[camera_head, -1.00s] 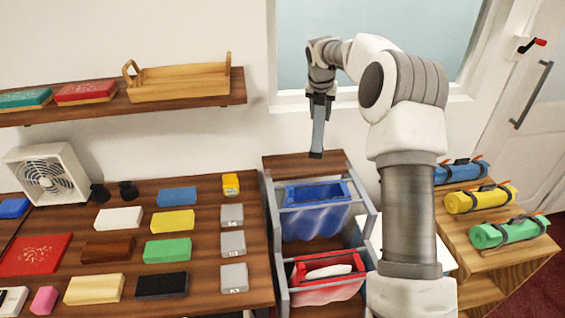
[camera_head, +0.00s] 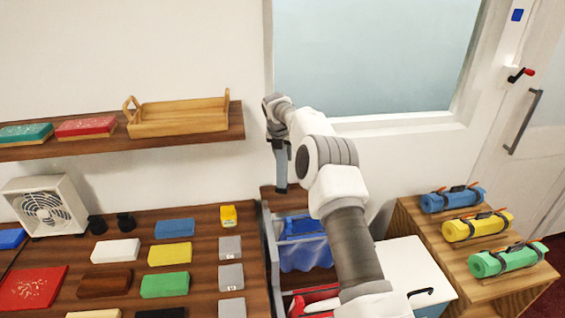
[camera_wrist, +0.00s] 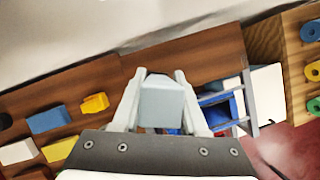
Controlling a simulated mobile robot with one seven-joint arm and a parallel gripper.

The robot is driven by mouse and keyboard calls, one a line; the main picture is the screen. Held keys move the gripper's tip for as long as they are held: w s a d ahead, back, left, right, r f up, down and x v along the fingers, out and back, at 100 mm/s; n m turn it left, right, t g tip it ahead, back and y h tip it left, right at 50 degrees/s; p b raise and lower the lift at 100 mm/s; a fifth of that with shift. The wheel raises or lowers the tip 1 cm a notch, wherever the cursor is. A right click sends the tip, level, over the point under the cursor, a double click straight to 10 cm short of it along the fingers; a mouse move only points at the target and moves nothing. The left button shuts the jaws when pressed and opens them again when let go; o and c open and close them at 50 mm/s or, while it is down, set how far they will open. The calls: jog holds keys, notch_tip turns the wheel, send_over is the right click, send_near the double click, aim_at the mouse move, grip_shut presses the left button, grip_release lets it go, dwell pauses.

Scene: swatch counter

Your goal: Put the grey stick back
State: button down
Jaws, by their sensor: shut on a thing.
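My gripper (camera_head: 277,140) is shut on the grey stick (camera_head: 281,172), which hangs down upright in the head view. In the wrist view the grey stick (camera_wrist: 161,103) shows end-on, between the two white fingers of my gripper (camera_wrist: 162,92). In the head view it appears above the back of the rack, near the right end of the counter (camera_head: 205,268). A column of grey blocks (camera_head: 231,277) lies along the counter's right side, with a yellow item (camera_head: 228,216) behind them.
A rack with a blue bin (camera_head: 308,255) and a red bin (camera_head: 312,296) stands right of the counter. A white box (camera_head: 410,268) and a wooden stand (camera_head: 490,263) with rolled mats are farther right. A wall shelf (camera_head: 185,143) holds a wooden tray (camera_head: 180,118).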

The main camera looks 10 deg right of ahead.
aim_at(283, 164)
jog(key=shift+f+p, duration=0.35)
jog(key=shift+f, duration=1.7)
jog(key=shift+f, duration=0.2)
jog(key=shift+c, duration=2.2)
grip_release()
jog(key=shift+r, duration=0.2)
